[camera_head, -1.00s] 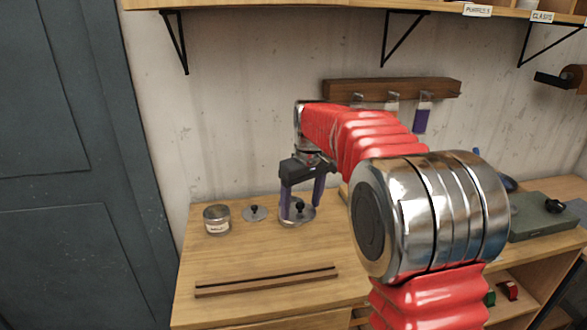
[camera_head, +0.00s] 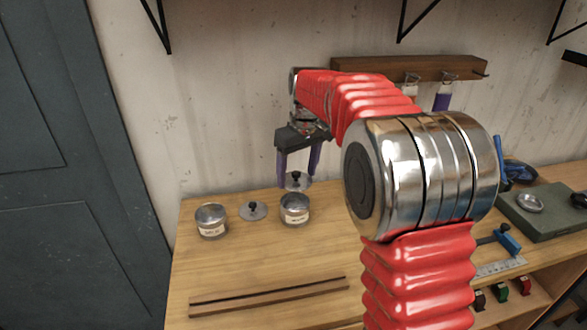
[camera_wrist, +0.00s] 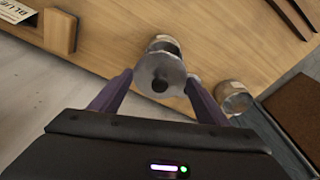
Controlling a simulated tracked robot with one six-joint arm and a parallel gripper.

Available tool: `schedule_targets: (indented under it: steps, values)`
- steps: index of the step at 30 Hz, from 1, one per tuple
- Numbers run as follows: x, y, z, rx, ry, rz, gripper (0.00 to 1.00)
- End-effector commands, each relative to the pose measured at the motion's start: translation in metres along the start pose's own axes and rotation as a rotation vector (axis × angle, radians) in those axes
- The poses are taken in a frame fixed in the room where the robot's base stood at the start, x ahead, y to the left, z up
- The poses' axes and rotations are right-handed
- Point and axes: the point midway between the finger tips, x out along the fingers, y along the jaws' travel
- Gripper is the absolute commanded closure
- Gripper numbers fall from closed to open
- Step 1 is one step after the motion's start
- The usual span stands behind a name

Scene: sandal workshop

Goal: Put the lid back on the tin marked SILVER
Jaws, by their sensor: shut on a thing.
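My gripper (camera_head: 297,177) is shut on a round grey metal lid (camera_head: 291,187) with a black knob. It holds the lid just above and behind the open right tin (camera_head: 294,212). In the wrist view the lid (camera_wrist: 153,70) sits between the fingers of my gripper (camera_wrist: 159,80) and covers part of that tin (camera_wrist: 165,44). A second open tin (camera_head: 211,224) stands at the left. A second lid (camera_head: 252,211) with a black knob lies on the bench between the tins. Both tins have pale labels, too small to read surely.
A long wooden strip (camera_head: 268,297) lies in front of the tins on the wooden bench (camera_head: 235,265). A wall rack (camera_head: 400,69) with hanging pouches is behind my arm. A green-grey block (camera_head: 540,216) and a blue-handled tool (camera_head: 507,241) lie at the right.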

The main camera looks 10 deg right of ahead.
Motion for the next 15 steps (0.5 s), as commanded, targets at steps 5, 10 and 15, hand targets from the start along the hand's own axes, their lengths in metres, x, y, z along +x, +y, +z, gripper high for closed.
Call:
schedule_targets:
  steps: [5,10,15]
  values:
    - [0.0001,-0.0046,-0.0019,-0.009,0.0,-0.001,0.52]
    - [0.0016,-0.0069,-0.0026,-0.013,0.0,-0.002,0.52]
    - [0.0077,-0.0077,-0.0022,-0.015,0.0,-0.002,0.52]
